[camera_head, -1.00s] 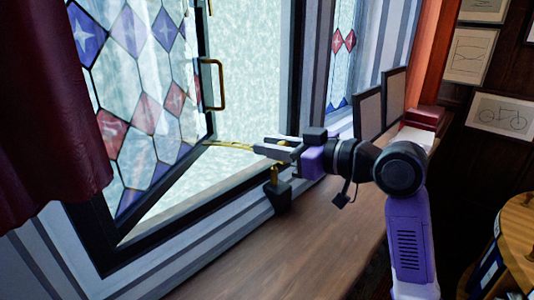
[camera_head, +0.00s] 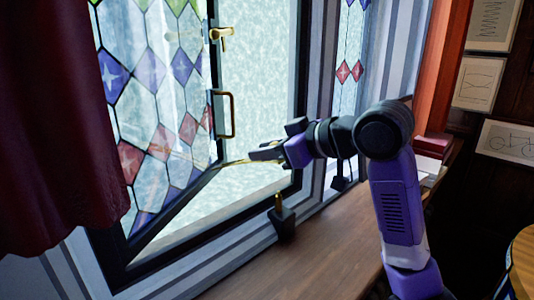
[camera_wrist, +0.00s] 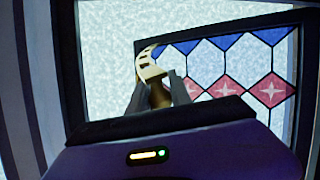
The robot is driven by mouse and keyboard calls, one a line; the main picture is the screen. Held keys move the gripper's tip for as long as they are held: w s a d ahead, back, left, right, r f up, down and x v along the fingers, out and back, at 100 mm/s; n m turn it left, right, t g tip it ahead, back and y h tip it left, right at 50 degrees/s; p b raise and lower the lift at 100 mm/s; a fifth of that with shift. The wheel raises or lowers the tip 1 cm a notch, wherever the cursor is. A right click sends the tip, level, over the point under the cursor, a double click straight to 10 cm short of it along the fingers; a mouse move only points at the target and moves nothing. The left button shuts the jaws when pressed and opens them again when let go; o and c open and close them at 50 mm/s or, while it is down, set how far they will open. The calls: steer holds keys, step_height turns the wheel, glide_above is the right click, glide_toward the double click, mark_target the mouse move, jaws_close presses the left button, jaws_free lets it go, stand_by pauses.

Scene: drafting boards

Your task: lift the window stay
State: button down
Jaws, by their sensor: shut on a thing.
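The window stay is a thin brass bar (camera_head: 234,162) that runs from the foot of the open leaded sash (camera_head: 160,125) to my gripper (camera_head: 254,155). In the wrist view the stay (camera_wrist: 148,66) shows several holes, and its near end sits between my gripper's fingers (camera_wrist: 159,95). My gripper is shut on this end and holds it clear above the brass pin (camera_head: 277,201) on its black block (camera_head: 282,222). The fingers hide part of the stay's end.
A brass pull handle (camera_head: 225,114) and a brass catch (camera_head: 221,34) are on the sash edge. A dark red curtain (camera_head: 60,120) hangs at left. Small dark-framed panels and books (camera_head: 434,145) stand at the sill's far right. The wooden sill (camera_head: 290,265) is clear in front.

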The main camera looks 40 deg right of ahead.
steer(key=shift+a+r, duration=0.1)
steer(key=c, duration=1.2)
jaws_free()
steer(key=shift+s, duration=0.1)
steer(key=b+v, duration=0.1)
steer(key=v, duration=0.6)
steer(key=shift+s+r+b, duration=0.15)
steer(key=shift+s+b, duration=0.1)
steer(key=shift+b, duration=0.15)
